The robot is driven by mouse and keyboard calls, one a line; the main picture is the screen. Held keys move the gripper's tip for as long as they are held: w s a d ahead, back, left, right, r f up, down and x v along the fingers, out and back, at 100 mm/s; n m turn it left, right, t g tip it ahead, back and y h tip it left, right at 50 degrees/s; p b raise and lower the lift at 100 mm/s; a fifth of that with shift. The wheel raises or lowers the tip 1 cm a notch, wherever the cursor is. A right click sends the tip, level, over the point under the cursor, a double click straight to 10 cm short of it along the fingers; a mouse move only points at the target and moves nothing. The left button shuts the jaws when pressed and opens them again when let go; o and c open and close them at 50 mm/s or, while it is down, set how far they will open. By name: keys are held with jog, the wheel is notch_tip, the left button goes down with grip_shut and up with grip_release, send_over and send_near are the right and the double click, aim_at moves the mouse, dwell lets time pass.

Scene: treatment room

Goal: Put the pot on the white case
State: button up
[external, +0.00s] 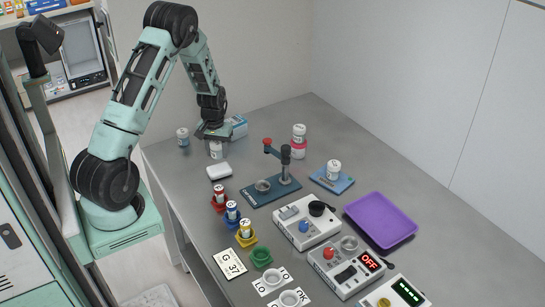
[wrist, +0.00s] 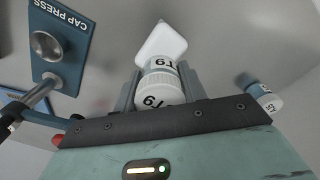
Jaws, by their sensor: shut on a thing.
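A small white pot (external: 216,150) with a dark-printed label is under my gripper (external: 215,137) at the far left of the table. In the wrist view the pot (wrist: 158,82) sits between the two fingers of my gripper (wrist: 160,88), which are shut on it. The white case (external: 219,171) is a small, flat, rounded block just in front of the pot in the external view. It also shows beyond the pot in the wrist view (wrist: 163,41). The pot and the case are apart in the external view. I cannot tell whether the pot's base touches the table.
The cap press (external: 272,189) is to the right. Bare table (external: 185,165) lies left of the case.

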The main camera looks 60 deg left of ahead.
aim_at(216, 142)
jog(key=shift+f+p, duration=0.4)
jog(key=shift+f, duration=1.9)
jog(key=shift+f, duration=0.15)
jog(key=o, duration=1)
jog(key=shift+c, duration=0.2)
notch_tip(216, 142, up, 12)
jog(key=shift+r+b, duration=0.25)
jog(key=shift+b, duration=1)
jog(key=s+d+r, duration=0.2)
jog(key=s+r, duration=0.1)
jog(key=s, duration=0.4)
jog(key=s+d+r, duration=0.3)
jog(key=s, duration=0.4)
jog(key=s+d+r+m, duration=0.1)
jog(key=s+d+r, duration=0.1)
jog(key=s, duration=0.5)
jog(key=shift+s+d+r+y, duration=0.15)
jog(key=shift+d+r+y, duration=0.15)
jog(key=shift+r, duration=0.4)
